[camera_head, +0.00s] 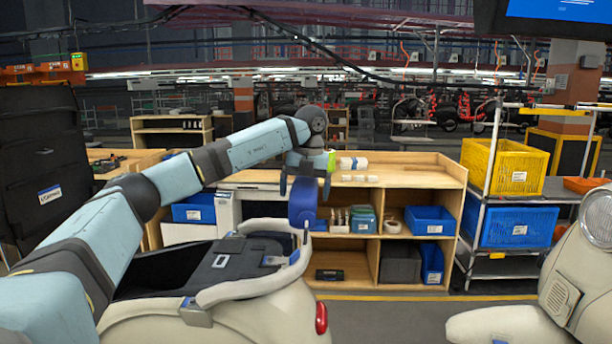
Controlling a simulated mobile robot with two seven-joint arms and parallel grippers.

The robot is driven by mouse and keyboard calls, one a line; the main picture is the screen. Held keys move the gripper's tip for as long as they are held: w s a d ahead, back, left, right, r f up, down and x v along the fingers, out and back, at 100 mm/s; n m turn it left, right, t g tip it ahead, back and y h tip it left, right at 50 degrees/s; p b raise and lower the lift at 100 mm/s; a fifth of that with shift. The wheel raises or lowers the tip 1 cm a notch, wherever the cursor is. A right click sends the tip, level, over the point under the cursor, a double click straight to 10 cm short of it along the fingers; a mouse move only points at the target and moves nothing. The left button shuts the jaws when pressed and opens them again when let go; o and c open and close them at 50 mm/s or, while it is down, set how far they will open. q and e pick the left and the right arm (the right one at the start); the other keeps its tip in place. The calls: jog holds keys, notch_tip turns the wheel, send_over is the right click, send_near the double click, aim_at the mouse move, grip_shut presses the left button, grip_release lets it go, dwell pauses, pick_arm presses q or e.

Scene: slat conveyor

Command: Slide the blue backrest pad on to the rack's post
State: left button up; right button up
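The blue backrest pad (303,204) stands upright at the back end of the cream scooter's rear rack (258,286). Its lower end is at the rack's rear end, where the post (305,236) shows just below it. I cannot tell how far the pad sits down on the post. My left gripper (305,190) is above the pad, pointing down. Its two dark fingers are spread on either side of the pad's upper part, and a gap shows at the right finger. My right gripper is not in view.
The scooter's black seat (190,268) lies below my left arm. Part of another cream scooter (570,290) is at the right. A wooden shelf (445,210) with blue bins stands behind, beside a cart with a yellow crate (503,167). Floor between the scooters is clear.

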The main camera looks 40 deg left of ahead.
pick_arm(q)
jog(key=shift+r, duration=0.35)
notch_tip(320, 180, up, 13)
jog(key=p, duration=0.2)
jog(key=shift+w+d, duration=0.35)
jog(key=shift+d, duration=0.1)
